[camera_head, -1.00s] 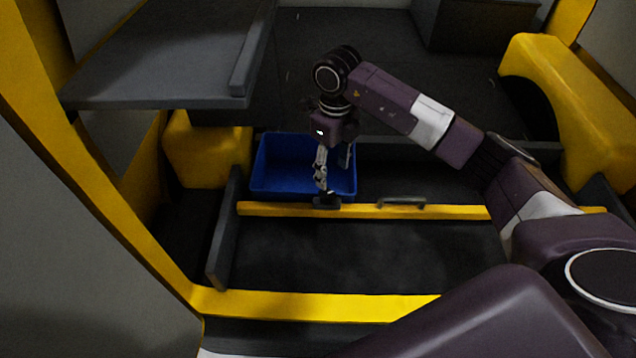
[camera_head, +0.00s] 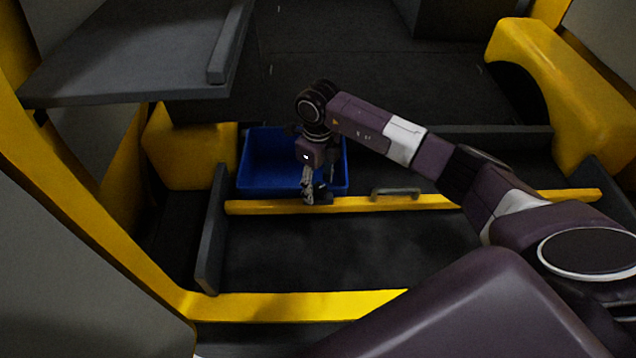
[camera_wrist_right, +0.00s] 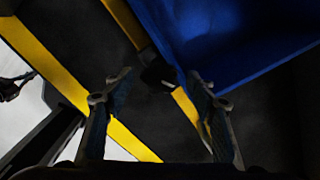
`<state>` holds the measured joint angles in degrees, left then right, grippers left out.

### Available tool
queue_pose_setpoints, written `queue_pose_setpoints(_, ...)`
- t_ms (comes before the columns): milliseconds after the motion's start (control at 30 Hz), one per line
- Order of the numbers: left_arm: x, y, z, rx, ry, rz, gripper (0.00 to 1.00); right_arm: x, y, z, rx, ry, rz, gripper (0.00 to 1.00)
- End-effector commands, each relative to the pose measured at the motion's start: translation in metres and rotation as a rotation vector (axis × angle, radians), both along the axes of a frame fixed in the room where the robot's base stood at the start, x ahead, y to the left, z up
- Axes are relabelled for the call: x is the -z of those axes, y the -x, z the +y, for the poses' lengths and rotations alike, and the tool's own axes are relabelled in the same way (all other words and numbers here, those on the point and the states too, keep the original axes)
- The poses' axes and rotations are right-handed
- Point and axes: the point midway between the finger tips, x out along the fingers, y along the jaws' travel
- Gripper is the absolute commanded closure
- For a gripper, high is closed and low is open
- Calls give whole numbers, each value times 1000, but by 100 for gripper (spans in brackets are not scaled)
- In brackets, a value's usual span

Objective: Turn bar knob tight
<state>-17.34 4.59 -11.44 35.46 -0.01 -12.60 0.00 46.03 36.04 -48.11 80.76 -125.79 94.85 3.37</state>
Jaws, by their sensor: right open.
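The bar knob is a small dark piece on the yellow bar (camera_head: 262,206); its visible part (camera_head: 323,194) is beside my right fingertips. In the right wrist view the dark knob (camera_wrist_right: 157,76) shows ahead, between the two fingers. My right gripper (camera_head: 319,188) points down at the bar, open, with one finger on the near side. Its spread fingers also show in the wrist view (camera_wrist_right: 160,88), with nothing held between them. I cannot tell whether a finger touches the knob. My left gripper is not in view.
A blue bin (camera_head: 262,165) stands just behind the bar, close to the gripper. A grey handle (camera_head: 396,193) sits on the bar to the right. A grey shelf (camera_head: 130,75) overhangs at upper left. The dark floor (camera_head: 330,255) in front of the bar is clear.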

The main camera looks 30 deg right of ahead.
Motion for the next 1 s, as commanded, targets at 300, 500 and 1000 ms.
queue_pose_setpoints(300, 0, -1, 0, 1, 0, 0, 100, 2, 0, 0, 0, 0, 0, 52)
queue_pose_setpoints(500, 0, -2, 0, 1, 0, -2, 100, 2, 0, 0, 0, 0, 0, 74)
queue_pose_setpoints(1000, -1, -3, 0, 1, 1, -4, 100, 1, 0, 0, 63, 0, 0, 90)
